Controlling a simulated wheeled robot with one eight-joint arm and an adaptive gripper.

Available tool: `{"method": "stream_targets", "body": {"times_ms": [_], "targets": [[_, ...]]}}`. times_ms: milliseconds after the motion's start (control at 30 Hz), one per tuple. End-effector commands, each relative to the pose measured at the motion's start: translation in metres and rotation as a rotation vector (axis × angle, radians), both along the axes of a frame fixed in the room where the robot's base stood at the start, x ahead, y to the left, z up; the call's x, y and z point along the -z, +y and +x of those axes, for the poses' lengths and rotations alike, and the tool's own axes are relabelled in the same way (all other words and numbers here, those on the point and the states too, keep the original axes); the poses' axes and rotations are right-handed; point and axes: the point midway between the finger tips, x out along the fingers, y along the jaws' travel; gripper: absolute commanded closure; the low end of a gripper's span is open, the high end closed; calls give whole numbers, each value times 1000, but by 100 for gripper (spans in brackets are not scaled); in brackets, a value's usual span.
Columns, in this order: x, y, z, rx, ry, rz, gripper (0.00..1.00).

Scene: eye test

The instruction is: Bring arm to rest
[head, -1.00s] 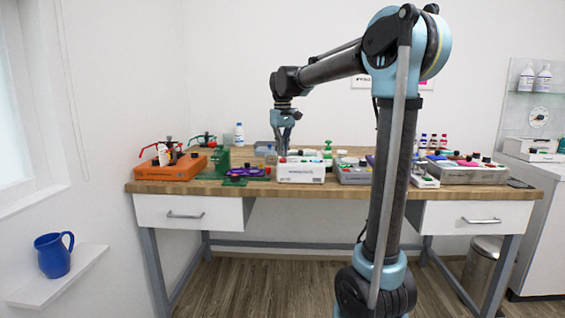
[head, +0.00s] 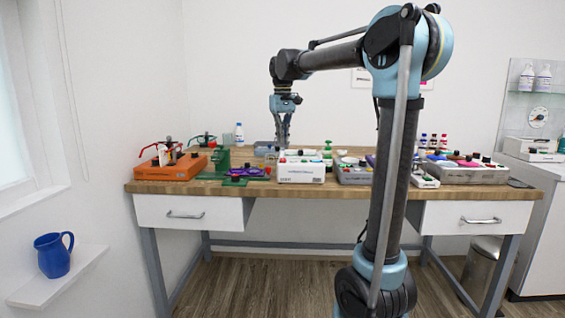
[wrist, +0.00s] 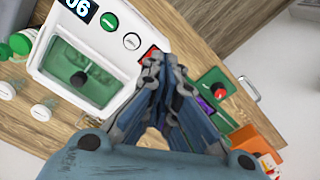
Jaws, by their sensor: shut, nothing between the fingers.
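My arm rises at the right of the head view and reaches left over the workbench (head: 330,190). My gripper (head: 282,144) hangs pointing down over the bench, behind the white box (head: 301,174). In the wrist view my gripper (wrist: 158,72) is shut with nothing between its fingers. The white box, with a green recessed panel (wrist: 82,72) and buttons on top, lies below and to the left of the fingers there.
The orange box (head: 170,173) and a green device (head: 222,163) stand at the left of the bench. Grey boxes (head: 467,174) with coloured parts fill the right side. A blue jug (head: 53,256) stands on a wall shelf. The air above the bench is clear.

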Motion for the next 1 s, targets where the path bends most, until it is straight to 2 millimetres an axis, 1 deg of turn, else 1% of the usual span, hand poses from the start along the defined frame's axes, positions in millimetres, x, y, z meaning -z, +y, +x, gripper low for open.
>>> {"method": "stream_targets", "body": {"times_ms": [200,267,367,467,600,667,867,1000], "targets": [[1,-2,-2,3,-1,0,100],[3,-7,-5,9,-3,1,100],[9,-22,-19,29,-10,4,100],[20,-44,-38,60,-23,9,100],[39,-75,-69,107,-40,14,100],[48,-87,-83,127,-48,18,100],[84,-124,-129,192,-75,25,100],[113,-146,-162,237,-94,29,100]]}}
